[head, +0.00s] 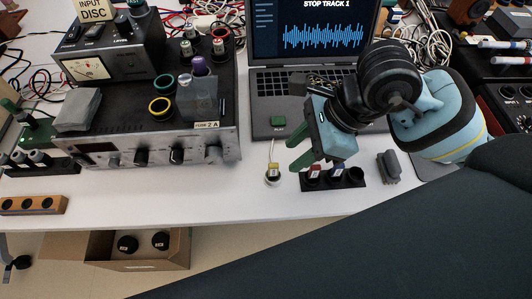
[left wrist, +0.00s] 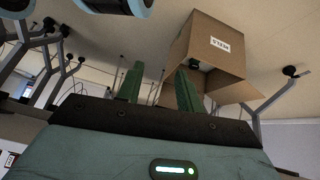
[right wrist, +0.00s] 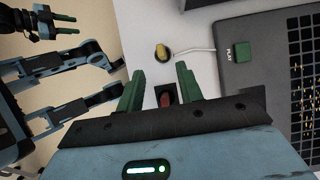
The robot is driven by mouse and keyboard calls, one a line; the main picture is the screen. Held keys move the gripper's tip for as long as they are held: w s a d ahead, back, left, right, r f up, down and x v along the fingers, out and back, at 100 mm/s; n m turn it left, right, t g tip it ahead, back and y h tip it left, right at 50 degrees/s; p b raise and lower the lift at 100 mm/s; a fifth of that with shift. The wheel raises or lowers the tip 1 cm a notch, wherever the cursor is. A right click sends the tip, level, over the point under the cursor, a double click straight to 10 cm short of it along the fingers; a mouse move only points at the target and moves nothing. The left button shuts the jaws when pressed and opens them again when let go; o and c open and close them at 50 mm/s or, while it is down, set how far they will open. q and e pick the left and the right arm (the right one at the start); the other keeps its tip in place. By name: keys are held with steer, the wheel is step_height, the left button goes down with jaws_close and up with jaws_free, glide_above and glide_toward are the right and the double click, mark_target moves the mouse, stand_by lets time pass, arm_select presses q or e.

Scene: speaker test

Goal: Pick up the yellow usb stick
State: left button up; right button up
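The yellow usb stick (head: 273,170) stands in a small round holder on the white table, in front of the laptop. It also shows in the right wrist view (right wrist: 162,51), with a white cable running beside it toward the laptop. My right gripper (head: 296,154) is open and empty, above the table close to the stick. In the right wrist view its fingertips (right wrist: 160,74) are apart, and the stick appears just beyond them. My left gripper (left wrist: 160,70) is open and empty in the left wrist view; it is out of the head view.
A black rack (head: 352,178) with red and blue sticks stands right of the yellow one, partly under my right gripper. A grey block (head: 388,166) lies further right. The laptop (head: 268,85) is behind, the amplifier (head: 215,148) left. A cardboard box (head: 180,248) is below the table edge.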

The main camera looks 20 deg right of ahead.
mark_target(276, 165)
steer(key=shift+w+a+x, duration=0.1)
steer(key=shift+x, duration=1.8)
steer(key=shift+w+a+x, duration=0.15)
steer(key=shift+x, duration=1.8)
steer(key=shift+r, duration=0.2)
jaws_close()
